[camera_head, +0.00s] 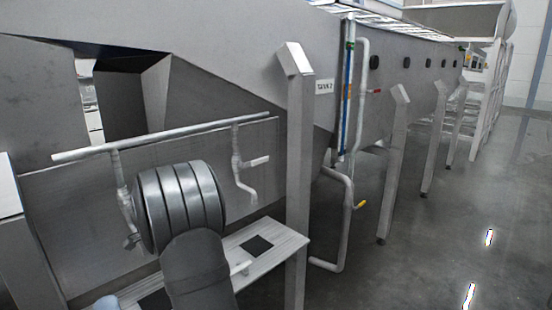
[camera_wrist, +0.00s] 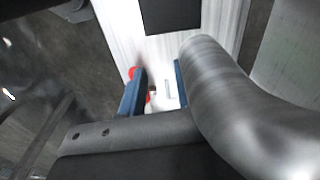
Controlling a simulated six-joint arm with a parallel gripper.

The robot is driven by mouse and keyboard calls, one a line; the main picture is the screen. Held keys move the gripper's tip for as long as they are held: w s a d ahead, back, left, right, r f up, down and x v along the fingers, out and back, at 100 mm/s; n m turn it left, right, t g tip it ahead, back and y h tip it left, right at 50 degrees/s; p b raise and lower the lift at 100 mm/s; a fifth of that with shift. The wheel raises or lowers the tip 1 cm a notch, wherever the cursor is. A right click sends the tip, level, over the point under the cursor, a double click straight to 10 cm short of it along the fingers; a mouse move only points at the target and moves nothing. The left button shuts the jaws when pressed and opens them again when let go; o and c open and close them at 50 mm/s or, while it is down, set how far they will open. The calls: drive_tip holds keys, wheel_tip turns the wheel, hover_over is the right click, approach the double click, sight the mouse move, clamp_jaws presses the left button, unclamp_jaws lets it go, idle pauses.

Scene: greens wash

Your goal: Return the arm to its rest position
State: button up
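My gripper (camera_wrist: 160,84) shows in the wrist view as two blue fingers with a gap between them. It is open, and I see nothing clasped in it. A pale slatted bench surface (camera_wrist: 160,22) lies beyond the fingers. A thick grey curved pipe shape (camera_wrist: 225,90) crosses close in front of the camera and hides part of the right finger. A small red spot (camera_wrist: 133,72) shows by the left fingertip; I cannot tell what it is. In the head view my dark arm fills the lower left, and the gripper itself is hidden.
A long grey wash tank (camera_head: 235,65) runs back to the right. A horizontal pipe (camera_head: 150,139) spans its front, above the slatted bench (camera_head: 278,243). A post (camera_head: 300,170) and a bent drain pipe (camera_head: 345,215) stand right of my arm. The floor (camera_head: 450,230) at right is clear.

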drive_tip(key=shift+w+a+f+y, duration=0.2)
drive_tip(key=shift+w+a+y, duration=0.25)
drive_tip(key=shift+y, duration=0.45)
drive_tip(key=shift+a, duration=0.1)
drive_tip(key=d+r+m+h, duration=0.2)
drive_tip(key=d+m, duration=0.4)
drive_tip(key=d, duration=0.4)
drive_tip(key=shift+r, duration=0.35)
